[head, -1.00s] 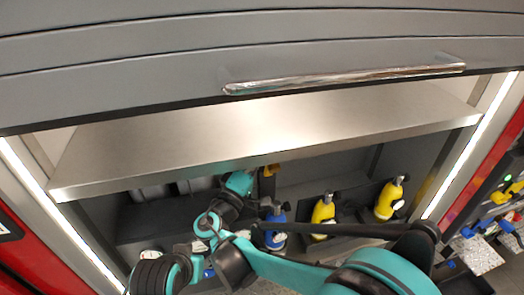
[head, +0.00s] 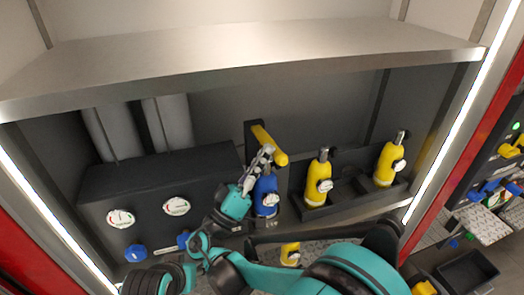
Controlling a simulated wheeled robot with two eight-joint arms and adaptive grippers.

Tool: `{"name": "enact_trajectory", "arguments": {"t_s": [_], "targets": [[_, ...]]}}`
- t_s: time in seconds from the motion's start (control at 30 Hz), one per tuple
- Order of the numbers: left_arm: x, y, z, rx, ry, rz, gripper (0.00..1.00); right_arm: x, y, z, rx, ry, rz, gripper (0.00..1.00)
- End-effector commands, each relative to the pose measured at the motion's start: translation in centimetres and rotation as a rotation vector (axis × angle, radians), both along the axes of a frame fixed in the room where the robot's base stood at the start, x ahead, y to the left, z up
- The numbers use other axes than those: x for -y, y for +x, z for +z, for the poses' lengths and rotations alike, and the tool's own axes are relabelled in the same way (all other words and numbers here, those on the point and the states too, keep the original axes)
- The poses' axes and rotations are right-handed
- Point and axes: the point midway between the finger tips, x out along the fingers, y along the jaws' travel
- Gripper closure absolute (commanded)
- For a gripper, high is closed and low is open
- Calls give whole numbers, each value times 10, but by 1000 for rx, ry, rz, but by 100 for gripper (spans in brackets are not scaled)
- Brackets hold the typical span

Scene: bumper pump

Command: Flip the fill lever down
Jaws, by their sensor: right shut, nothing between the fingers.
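The yellow lever (head: 270,145) sticks out from a dark upright mount in the middle of the cabinet, its rounded end toward me and to the right. I take it as the fill lever. My right gripper (head: 267,151), on a teal and black arm, is shut and empty. Its grey fingertips are close against the lever's left and lower side in the head view; I cannot tell whether they touch. A blue bottle (head: 266,191) stands just below the fingers and is partly covered by them. My left gripper is not in view.
A metal shelf (head: 240,58) spans above. Yellow bottles stand on the right, one nearer (head: 318,185) and one farther (head: 388,165). A dark box (head: 150,178) with gauges and blue knobs is on the left. Another blue knob (head: 136,253) shows low there.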

Motion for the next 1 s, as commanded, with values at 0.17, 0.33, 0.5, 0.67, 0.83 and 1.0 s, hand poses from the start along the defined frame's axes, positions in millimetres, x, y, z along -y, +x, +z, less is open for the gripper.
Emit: {"name": "enact_trajectory", "arguments": {"t_s": [0.17, 0.33, 0.5, 0.67, 0.83, 1.0], "targets": [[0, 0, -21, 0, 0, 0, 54, 1, -3, -24, -1, 0, 0, 100], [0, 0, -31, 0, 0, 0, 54, 1, -3, -36, -1, 0, 0, 100], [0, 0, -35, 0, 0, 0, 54, 1, -4, -43, -3, 1, 0, 100], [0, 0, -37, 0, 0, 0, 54, 2, -3, -45, -4, 2, -2, 100], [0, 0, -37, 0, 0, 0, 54, 3, -3, -45, -4, 4, -3, 100], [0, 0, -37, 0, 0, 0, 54, 3, -3, -46, -5, 5, -5, 100]]}}
